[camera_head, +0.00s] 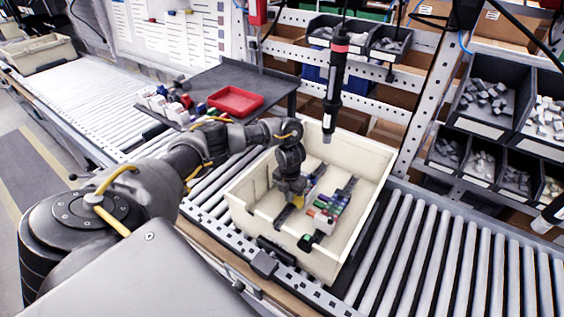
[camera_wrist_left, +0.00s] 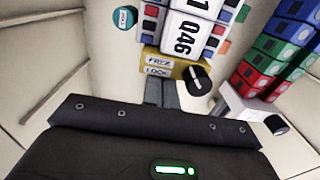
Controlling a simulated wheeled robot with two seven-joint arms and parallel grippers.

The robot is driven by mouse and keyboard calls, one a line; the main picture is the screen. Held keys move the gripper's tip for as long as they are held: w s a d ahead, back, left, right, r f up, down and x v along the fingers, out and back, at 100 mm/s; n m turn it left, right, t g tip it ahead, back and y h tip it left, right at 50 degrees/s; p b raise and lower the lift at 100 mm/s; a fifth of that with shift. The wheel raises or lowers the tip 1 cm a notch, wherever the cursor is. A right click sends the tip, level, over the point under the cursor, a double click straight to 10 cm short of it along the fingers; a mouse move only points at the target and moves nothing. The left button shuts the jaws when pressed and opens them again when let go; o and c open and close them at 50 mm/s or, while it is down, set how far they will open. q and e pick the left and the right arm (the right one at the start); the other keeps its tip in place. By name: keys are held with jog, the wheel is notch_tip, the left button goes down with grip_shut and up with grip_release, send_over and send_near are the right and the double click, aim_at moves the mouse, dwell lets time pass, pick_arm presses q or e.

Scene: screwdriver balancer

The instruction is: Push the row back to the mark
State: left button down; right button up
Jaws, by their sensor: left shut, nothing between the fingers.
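A row of coloured blocks, green, red and blue (camera_head: 328,207), stands inside the cream crate (camera_head: 240,205). In the left wrist view a green, red and blue row (camera_wrist_left: 272,58) runs along the right side. A white numbered block (camera_wrist_left: 188,32) with a yellow labelled block (camera_wrist_left: 158,62) below it is at top centre. My left gripper (camera_head: 297,198) reaches down into the crate, left of the coloured row. Its fingers (camera_wrist_left: 170,92) are shut and empty, right by the yellow block's near edge; I cannot tell whether they touch. I cannot make out the mark. My right gripper is out of view.
A black knob (camera_wrist_left: 198,80) and a pale bracket (camera_wrist_left: 245,105) lie just right of the fingers. A black screwdriver (camera_head: 335,85) hangs above the crate's far side. The crate walls close in around my arm. A red tray (camera_head: 236,100) sits on a dark table behind.

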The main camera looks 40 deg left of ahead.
pick_arm(q)
jog(key=shift+w+b, duration=0.45)
jog(key=shift+b, duration=0.25)
dwell(1.8)
jog(key=shift+s+p, duration=0.5)
jog(key=shift+s, duration=0.05)
dwell(0.5)
dwell(0.4)
jog(key=shift+r+p, duration=0.8)
jog(key=shift+r, duration=0.2)
notch_tip(320, 180, up, 12)
jog(key=p, duration=0.9)
jog(key=shift+s+f, duration=0.15)
jog(key=shift+s, duration=0.3)
